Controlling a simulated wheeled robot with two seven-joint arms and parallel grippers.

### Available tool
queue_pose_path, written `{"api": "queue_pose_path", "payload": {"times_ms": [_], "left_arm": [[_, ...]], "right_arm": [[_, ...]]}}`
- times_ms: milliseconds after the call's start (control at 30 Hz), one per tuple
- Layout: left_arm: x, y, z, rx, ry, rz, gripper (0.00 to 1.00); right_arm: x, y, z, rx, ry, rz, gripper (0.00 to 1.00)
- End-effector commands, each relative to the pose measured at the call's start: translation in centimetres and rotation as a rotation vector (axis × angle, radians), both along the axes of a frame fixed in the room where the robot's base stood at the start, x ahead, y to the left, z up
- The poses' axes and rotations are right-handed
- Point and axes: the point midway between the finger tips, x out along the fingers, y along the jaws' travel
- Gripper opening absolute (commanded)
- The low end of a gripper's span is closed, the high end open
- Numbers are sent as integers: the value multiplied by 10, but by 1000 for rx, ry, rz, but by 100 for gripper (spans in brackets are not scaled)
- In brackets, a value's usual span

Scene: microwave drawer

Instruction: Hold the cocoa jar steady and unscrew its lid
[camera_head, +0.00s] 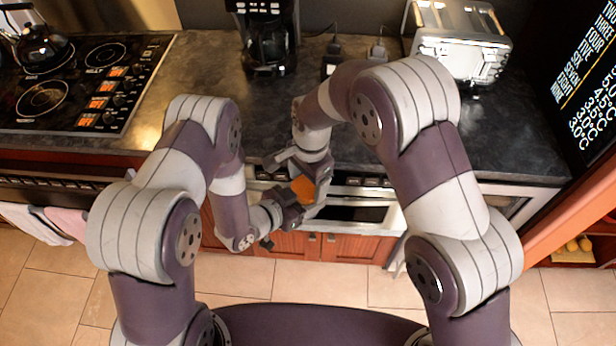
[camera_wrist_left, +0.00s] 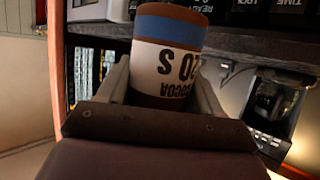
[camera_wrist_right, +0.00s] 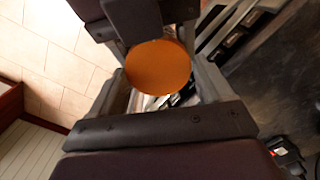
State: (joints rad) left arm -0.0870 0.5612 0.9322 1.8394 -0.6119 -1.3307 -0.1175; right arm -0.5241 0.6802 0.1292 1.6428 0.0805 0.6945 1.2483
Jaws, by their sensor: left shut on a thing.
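The cocoa jar (camera_wrist_left: 168,58) shows in the left wrist view, with a white label reading COCOA and a blue band. My left gripper (camera_wrist_left: 165,85) is shut on its sides. The jar's round orange lid (camera_wrist_right: 157,67) faces the right wrist camera; it also shows in the head view (camera_head: 302,189). My right gripper (camera_wrist_right: 160,75) is open, with one finger on each side of the lid. Whether either finger touches the lid is hard to tell. My left gripper also shows in the head view (camera_head: 290,208), partly hidden. The jar body is mostly hidden there.
The jar is held in front of the dark counter's (camera_head: 390,125) front edge, above the tiled floor (camera_head: 330,282). A stove (camera_head: 75,85) is at left, a coffee maker (camera_head: 268,45) at the back and a toaster (camera_head: 458,45) at back right. The counter behind my grippers is mostly clear.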

Motion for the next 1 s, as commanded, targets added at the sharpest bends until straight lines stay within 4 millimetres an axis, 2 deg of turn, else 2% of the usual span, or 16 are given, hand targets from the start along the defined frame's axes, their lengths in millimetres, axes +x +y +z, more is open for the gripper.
{"api": "queue_pose_path", "payload": {"times_ms": [33,100,133,233,433,667,700,733,767,1000], "left_arm": [[0,0,0,-1,-1,0,0],[0,0,0,0,-1,0,0],[0,0,0,0,-1,-1,0],[0,0,0,0,-1,-1,0],[0,-1,0,-1,-1,-3,0],[-1,-1,0,0,-1,-4,0],[-1,-1,0,0,-1,-4,0],[-1,-1,0,-1,0,-4,0],[-1,-1,0,-1,0,-4,0],[0,0,0,0,-1,-1,0]], "right_arm": [[0,0,0,0,0,0,61],[0,0,0,1,-1,0,38],[0,0,0,1,-1,0,36],[1,0,1,2,-3,27,35],[1,1,1,12,-16,290,35],[1,1,1,14,-18,299,35],[1,1,1,14,-19,298,81],[2,1,1,14,-19,298,91],[1,1,1,14,-18,298,97],[1,1,1,13,-16,297,97]]}}
